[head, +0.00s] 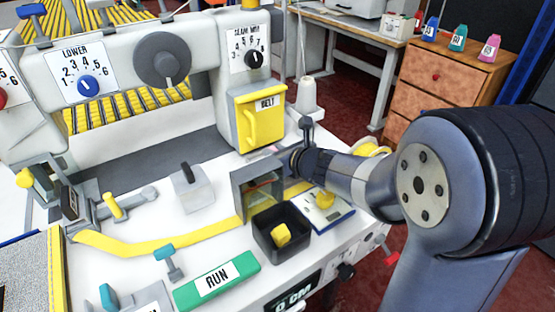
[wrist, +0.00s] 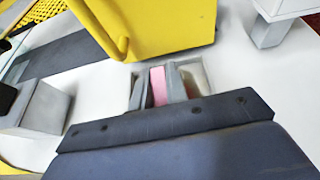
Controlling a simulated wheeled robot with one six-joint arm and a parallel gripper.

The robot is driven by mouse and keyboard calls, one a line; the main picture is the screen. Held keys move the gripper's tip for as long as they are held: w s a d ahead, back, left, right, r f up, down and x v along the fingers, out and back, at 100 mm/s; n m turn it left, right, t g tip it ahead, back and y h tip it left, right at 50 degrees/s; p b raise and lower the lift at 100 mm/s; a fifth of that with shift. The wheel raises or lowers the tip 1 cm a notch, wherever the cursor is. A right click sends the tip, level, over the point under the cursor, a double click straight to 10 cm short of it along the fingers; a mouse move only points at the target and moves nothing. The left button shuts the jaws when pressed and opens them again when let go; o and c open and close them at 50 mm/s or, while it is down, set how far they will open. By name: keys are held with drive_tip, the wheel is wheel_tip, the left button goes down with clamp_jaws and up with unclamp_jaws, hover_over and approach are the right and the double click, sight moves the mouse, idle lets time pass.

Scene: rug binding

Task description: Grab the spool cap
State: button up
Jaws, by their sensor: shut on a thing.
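My gripper (head: 286,158) reaches in from the right in the head view, low over the white machine bed, just below the yellow BELT cover (head: 262,115). In the wrist view its grey fingers (wrist: 160,86) are closed around a narrow pink piece (wrist: 158,86). Only a strip of this piece shows between the fingers, so I cannot tell its full shape or whether it is the spool cap. In the head view the fingertips are dark and small, and the held piece cannot be made out.
A grey open-sided block (head: 243,190), a black bin (head: 262,228) with a yellow piece (head: 282,235), and a small scale (head: 335,222) stand close below my arm. A white thread cone (head: 307,95) stands behind. A green RUN block (head: 217,281) lies at the front.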

clamp_jaws()
